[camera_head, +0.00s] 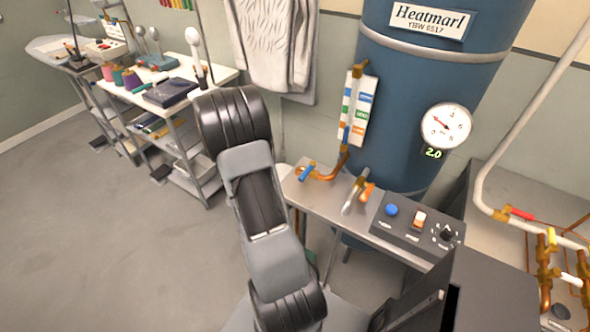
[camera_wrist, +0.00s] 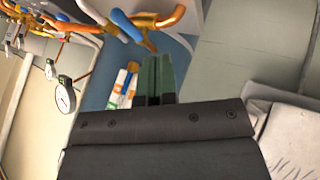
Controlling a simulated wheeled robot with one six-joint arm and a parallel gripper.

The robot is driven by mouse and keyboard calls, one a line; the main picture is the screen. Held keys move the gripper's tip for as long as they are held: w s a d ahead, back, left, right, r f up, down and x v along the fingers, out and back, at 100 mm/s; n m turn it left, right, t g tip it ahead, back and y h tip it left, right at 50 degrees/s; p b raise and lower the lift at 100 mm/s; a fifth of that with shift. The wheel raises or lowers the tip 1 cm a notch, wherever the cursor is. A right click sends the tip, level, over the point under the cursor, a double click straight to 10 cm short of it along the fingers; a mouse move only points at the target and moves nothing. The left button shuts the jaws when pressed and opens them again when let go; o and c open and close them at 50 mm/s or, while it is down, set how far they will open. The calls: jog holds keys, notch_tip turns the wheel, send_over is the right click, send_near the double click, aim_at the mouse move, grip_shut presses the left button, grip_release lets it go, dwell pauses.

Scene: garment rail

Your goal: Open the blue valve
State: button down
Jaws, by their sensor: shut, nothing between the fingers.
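A valve with a blue lever (camera_head: 306,172) sits on copper pipework at the left end of the grey bench, in front of the blue tank. In the wrist view a blue lever (camera_wrist: 126,25) shows at the top, on copper pipe, just above and left of my fingertips. My gripper (camera_wrist: 158,62) is shut and empty, its dark green fingers together. The fingertips appear apart from the lever, though the depth is hard to judge. In the head view my gripper cannot be made out; my arm stands left of the bench.
Beside the blue lever are a pale lever (camera_head: 353,195) and a control box (camera_head: 410,224) with a blue button. A gauge (camera_head: 445,126) is on the tank (camera_head: 415,85). More pipes with red and yellow levers are at right. A shelf trolley (camera_head: 175,105) stands left; the floor between is clear.

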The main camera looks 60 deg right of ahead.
aim_at(307, 173)
jog(key=shift+s+d+f, duration=0.1)
jog(key=shift+d+f, duration=0.05)
jog(key=p+x, duration=0.2)
jog(key=x, duration=0.7)
jog(key=shift+s, duration=0.1)
jog(key=s+p, duration=0.1)
jog(key=s, duration=0.2)
jog(key=shift+d+p, duration=0.15)
jog(key=shift+p, duration=0.25)
jog(key=shift+s, duration=0.6)
